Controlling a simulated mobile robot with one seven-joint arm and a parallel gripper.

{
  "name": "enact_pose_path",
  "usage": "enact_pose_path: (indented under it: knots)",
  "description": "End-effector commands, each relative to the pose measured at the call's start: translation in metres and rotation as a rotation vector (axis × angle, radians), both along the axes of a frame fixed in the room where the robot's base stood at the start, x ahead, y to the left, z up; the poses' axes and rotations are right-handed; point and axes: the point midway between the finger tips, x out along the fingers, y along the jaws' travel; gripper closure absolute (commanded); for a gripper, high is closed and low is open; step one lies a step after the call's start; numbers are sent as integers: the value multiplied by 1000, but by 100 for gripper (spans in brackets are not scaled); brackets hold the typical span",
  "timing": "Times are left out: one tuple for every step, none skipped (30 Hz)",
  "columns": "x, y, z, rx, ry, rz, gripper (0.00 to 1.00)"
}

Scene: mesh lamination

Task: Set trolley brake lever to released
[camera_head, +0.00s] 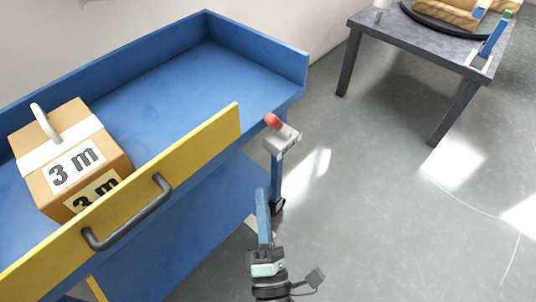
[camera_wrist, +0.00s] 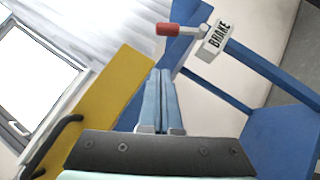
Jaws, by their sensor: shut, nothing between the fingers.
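The blue trolley (camera_head: 190,75) stands at the left in the head view. Its brake lever, with a red knob (camera_head: 273,121), sits on a light grey housing (camera_head: 283,140) at the trolley's near right corner post. In the wrist view the red knob (camera_wrist: 167,29) is on a pale rod pointing left from the housing marked BRAKE (camera_wrist: 216,40). My gripper (camera_head: 262,191) is shut and empty, below and a little left of the lever in the head view. In the wrist view its blue fingers (camera_wrist: 159,72) lie together, apart from the knob.
A yellow panel (camera_head: 210,135) with a dark handle (camera_head: 128,215) runs along the trolley's near side, left of my gripper. A cardboard box (camera_head: 68,160) marked 3 m sits in the trolley. A grey table (camera_head: 425,40) stands at the back right. Floor between is clear.

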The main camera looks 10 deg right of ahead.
Motion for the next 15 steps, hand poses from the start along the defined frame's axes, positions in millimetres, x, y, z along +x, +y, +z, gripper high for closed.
enact_pose_path:
  knots:
    - [-3, 1, -11, -12, 6, -4, 100]
    - [-5, 1, -13, -19, 7, -5, 100]
    - [-6, 2, -15, -26, 7, -8, 100]
    - [-7, 2, -16, -29, 8, -8, 100]
    - [-7, 2, -16, -30, 9, -9, 100]
    - [-7, 2, -16, -32, 9, -9, 100]
    - [-7, 2, -16, -32, 9, -9, 100]
    - [-7, 2, -16, -32, 9, -9, 100]
    - [-7, 2, -15, -32, 9, -9, 100]
    - [-7, 2, -15, -31, 9, -8, 100]
    - [-7, 2, -15, -31, 9, -8, 100]
    - [-7, 2, -15, -31, 9, -8, 100]
    - [-7, 2, -15, -31, 9, -8, 100]
    - [-7, 2, -15, -30, 9, -9, 100]
    - [-6, 2, -15, -30, 8, -8, 100]
